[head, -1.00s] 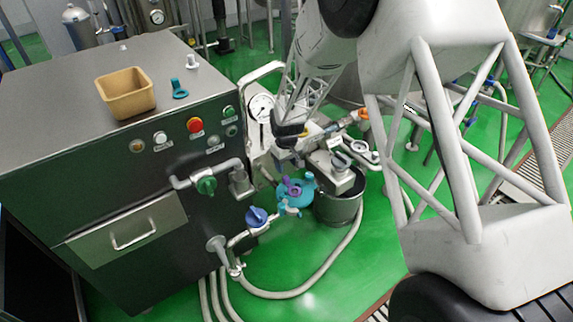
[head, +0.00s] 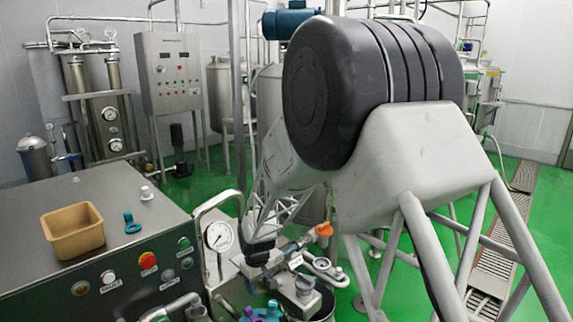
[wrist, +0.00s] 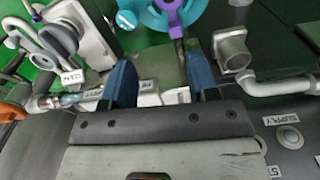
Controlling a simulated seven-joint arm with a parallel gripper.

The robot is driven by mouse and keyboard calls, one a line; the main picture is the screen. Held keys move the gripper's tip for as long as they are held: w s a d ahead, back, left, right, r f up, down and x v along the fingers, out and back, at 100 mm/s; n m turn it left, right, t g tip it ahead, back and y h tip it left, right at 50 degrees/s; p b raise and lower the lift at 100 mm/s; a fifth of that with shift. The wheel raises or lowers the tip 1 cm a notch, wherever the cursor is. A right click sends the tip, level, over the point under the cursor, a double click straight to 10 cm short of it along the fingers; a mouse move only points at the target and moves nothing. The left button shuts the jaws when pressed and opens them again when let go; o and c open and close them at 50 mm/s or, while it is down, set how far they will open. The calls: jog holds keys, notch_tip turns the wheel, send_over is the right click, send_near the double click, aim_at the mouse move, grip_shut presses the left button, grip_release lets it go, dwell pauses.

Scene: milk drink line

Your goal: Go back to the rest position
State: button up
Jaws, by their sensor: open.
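My gripper (wrist: 160,82) is open in the wrist view, its two blue fingers apart with nothing between them. White labelled blocks show beyond the fingers. In the head view my arm reaches down at the centre, and the dark end of my gripper (head: 260,255) is over the pipework beside the cabinet. A teal round part (wrist: 178,12) with a purple handle (wrist: 172,16) is at the top of the wrist view, apart from the fingers.
A pressure gauge (head: 219,236) and an orange handle (head: 324,229) stand near my gripper. Green floor lies open at right.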

jog(key=s+d+r+m+t, duration=0.1)
jog(key=s+d+r+m, duration=0.1)
jog(key=s+d+r, duration=0.7)
jog(key=s+d+r+m, duration=0.2)
jog(key=s+d+r, duration=0.5)
jog(key=r, duration=0.4)
jog(key=s+d+r+m, duration=0.2)
jog(key=s+d, duration=0.3)
jog(key=s, duration=0.6)
jog(key=s+d+r+m+t, duration=0.1)
jog(key=s+d+r, duration=0.4)
jog(key=s, duration=0.7)
jog(key=shift+d+m, duration=0.7)
jog(key=shift+d, duration=0.1)
